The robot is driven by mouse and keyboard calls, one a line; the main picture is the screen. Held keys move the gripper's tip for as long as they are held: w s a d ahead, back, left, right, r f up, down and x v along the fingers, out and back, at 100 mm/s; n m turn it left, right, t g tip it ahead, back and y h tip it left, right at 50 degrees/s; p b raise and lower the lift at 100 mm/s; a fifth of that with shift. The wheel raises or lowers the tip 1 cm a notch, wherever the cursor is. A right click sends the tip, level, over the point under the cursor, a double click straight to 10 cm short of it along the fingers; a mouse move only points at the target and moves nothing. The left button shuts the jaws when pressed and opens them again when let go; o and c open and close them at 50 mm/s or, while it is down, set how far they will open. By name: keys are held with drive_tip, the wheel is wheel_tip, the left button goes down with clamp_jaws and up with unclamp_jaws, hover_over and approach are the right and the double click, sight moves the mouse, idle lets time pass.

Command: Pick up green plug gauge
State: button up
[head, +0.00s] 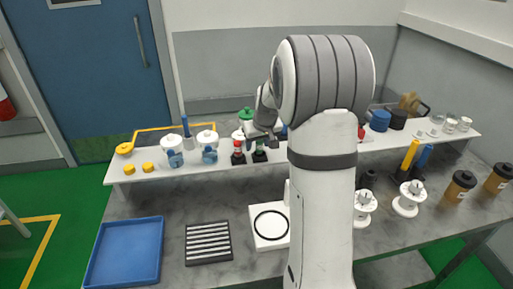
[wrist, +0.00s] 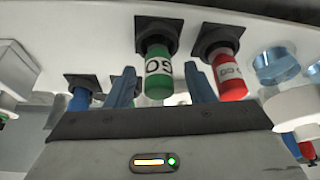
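The green plug gauge (wrist: 158,78) with white lettering band stands in a black square holder, seen in the wrist view. My gripper (wrist: 161,90) is open, with one blue finger on each side of the green gauge in the picture. I see no clear contact, and I cannot tell how deep the gauge sits between the fingers. A red plug gauge (wrist: 229,78) stands in its own holder just right of the right finger. In the head view my gripper (head: 262,139) is over the shelf by the small dark holders; the green gauge is hard to make out there.
The white shelf (head: 150,173) also carries blue-and-white items, yellow pieces and jars. A blue tray (head: 125,252) and a slotted black block (head: 208,243) lie on the bench below.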

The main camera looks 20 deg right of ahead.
drive_tip(key=c, duration=1)
